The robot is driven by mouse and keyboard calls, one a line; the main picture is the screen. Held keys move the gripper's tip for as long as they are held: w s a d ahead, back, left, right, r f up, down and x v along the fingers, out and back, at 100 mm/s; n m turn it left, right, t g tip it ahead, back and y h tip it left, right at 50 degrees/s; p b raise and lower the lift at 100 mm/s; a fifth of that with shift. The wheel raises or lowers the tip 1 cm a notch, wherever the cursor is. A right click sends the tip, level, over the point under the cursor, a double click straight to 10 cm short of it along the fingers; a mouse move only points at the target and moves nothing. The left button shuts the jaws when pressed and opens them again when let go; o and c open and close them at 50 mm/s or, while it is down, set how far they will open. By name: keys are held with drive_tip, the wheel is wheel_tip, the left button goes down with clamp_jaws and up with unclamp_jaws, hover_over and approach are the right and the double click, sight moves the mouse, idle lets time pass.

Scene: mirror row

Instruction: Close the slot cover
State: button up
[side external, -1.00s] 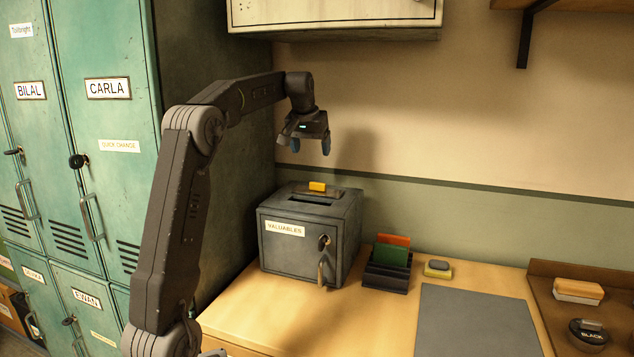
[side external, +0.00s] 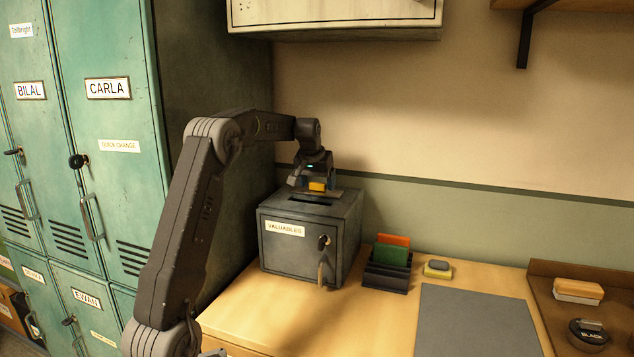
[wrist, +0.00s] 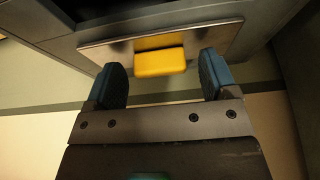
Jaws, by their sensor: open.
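The grey valuables box (side external: 290,240) stands on the bench with a dark slot (side external: 312,201) in its top. The slot cover is a flat metal plate (wrist: 215,38) with a yellow tab (side external: 317,187). It lies behind the slot, which shows uncovered. My gripper (side external: 317,184) is open, low over the back of the box top, around the tab's place. In the wrist view, the yellow tab (wrist: 160,60) sits between the two blue fingertips (wrist: 160,78), with a gap on each side. I cannot tell the fingertips' exact height over the plate.
A key hangs in the lock (side external: 322,243) on the box front. A dark rack (side external: 388,277) with green and orange cards and a small sponge-like block (side external: 438,268) stand to the right. The wall is close behind, lockers (side external: 110,150) at left, and a cabinet (side external: 335,18) above.

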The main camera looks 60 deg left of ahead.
sight(309, 188)
drive_tip(key=shift+c, duration=0.4)
drive_tip(key=c, duration=1.2)
drive_tip(key=shift+s+d, duration=2.2)
drive_tip(key=o, duration=1.3)
drive_tip(key=shift+r, duration=0.15)
drive_tip(key=v, duration=1.3)
drive_tip(key=shift+s+d+r, duration=0.15)
drive_tip(key=shift+r, duration=0.15)
